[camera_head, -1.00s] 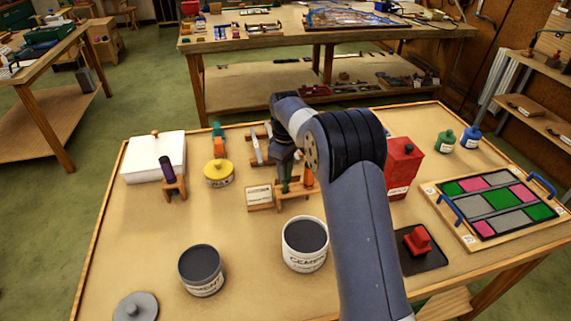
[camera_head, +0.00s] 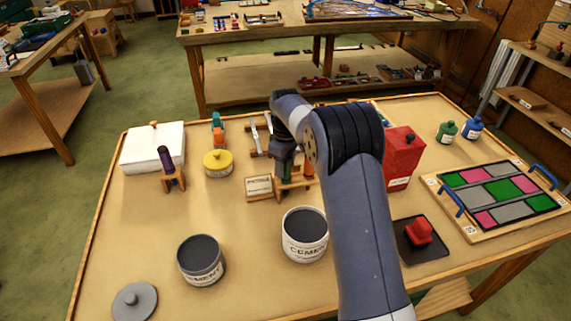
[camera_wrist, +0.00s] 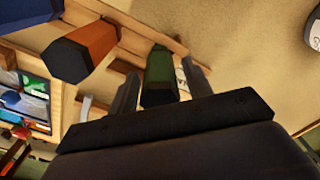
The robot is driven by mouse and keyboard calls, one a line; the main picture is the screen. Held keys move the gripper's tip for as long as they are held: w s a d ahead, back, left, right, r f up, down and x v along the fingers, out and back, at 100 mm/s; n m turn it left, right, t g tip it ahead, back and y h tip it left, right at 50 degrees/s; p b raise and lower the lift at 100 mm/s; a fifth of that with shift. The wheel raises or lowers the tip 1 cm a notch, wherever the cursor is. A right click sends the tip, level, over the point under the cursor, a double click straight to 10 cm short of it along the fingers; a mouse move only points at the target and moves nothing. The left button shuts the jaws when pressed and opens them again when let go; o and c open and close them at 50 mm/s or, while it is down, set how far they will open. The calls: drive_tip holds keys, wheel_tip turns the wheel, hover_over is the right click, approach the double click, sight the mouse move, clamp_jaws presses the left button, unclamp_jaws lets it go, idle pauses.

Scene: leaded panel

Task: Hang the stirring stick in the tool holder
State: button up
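My gripper (camera_wrist: 160,82) points down over the wooden tool holder (camera_head: 296,186) at the middle of the bench. In the wrist view, one finger stands on each side of a green handle (camera_wrist: 159,76). A narrow gap shows beside the handle, so the fingers look open around it. An orange handle (camera_wrist: 86,47) and a blue handle (camera_wrist: 28,12) stand in a row beside it. The orange handle also shows in the head view (camera_head: 308,172). I cannot tell from its shape whether the green-handled tool is the stirring stick; its lower part is hidden.
Two open cement tins (camera_head: 305,247) (camera_head: 204,272) and a grey lid (camera_head: 134,301) stand in front. A red can (camera_head: 403,160) and the leaded panel (camera_head: 497,203) are to the right. A purple-handled tool (camera_head: 166,158) stands in a small stand at the left.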

drive_tip(key=shift+o, duration=0.8)
wheel_tip(320, 180, up, 11)
drive_tip(key=shift+f+b, duration=0.1)
drive_tip(key=shift+b, duration=0.45)
wheel_tip(320, 180, down, 10)
drive_tip(key=shift+f+p, duration=0.2)
drive_tip(key=shift+p, duration=0.6)
drive_tip(key=shift+r+p, duration=0.5)
drive_tip(key=shift+r, duration=0.75)
drive_tip(key=shift+f, duration=0.1)
